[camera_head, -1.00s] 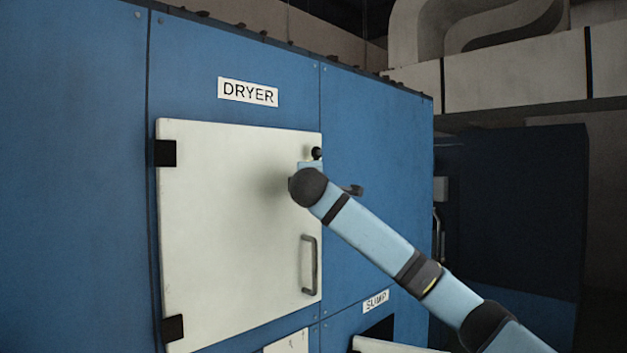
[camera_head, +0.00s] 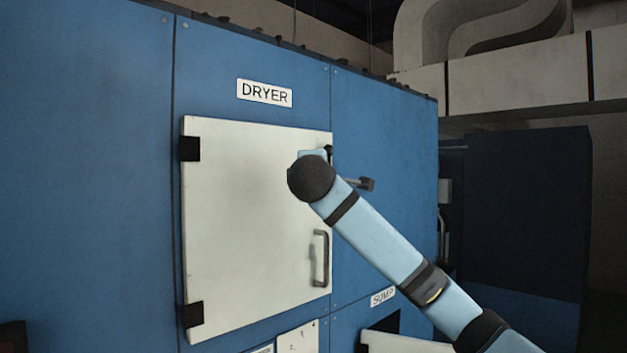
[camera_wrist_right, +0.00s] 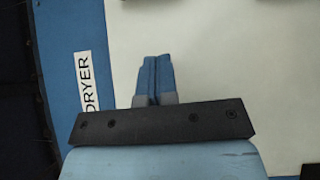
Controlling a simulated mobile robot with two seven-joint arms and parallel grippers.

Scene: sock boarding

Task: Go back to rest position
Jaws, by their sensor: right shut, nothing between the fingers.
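My right arm (camera_head: 395,255) reaches in from the lower right of the head view, across the front of the white dryer door (camera_head: 235,230). Its dark round joint hides part of the door's upper right. My right gripper (camera_wrist_right: 155,78) shows in the right wrist view with its two blue fingers together and nothing between them. In that view the door (camera_wrist_right: 235,60) lies behind and right of the fingers, and the DRYER label (camera_wrist_right: 88,82) is to their left. I cannot make out the right gripper's fingers in the head view. My left gripper is in neither view.
The blue dryer wall (camera_head: 90,180) fills the left and middle. The door is shut, with a grey handle (camera_head: 320,258) near its right edge. Lower down, an opening with a pale flap (camera_head: 400,343) sits under the SUMP label (camera_head: 383,296). A dark cabinet (camera_head: 515,210) stands at right.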

